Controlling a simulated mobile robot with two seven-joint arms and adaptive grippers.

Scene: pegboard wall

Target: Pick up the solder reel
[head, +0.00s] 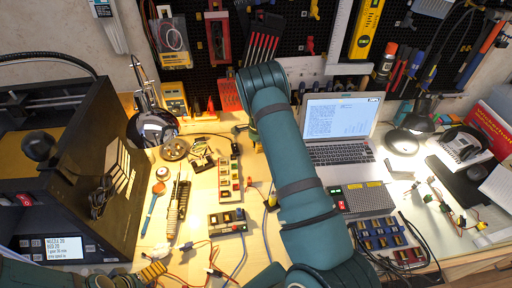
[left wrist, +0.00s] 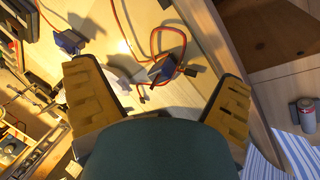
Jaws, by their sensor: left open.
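A round, flat, spool-like metal piece (head: 174,149), which looks like the solder reel, lies on the bench in front of the black lamp, left of the middle. My left gripper (head: 152,272) shows its yellow-ribbed fingers low at the left of the head view, well nearer than the reel. In the left wrist view my left gripper (left wrist: 160,90) has its fingers wide apart with nothing between them. My right gripper (head: 246,130) is mostly hidden behind its own green arm; only a dark bit shows beside the arm, to the right of the reel. The reel is not seen in the left wrist view.
A black 3D printer (head: 70,180) fills the left side. A black lamp (head: 153,128) stands behind the reel. An open laptop (head: 338,135) stands right of my arm. Red cables (left wrist: 168,38) and small connectors lie below my left gripper. A can (left wrist: 307,115) shows at right.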

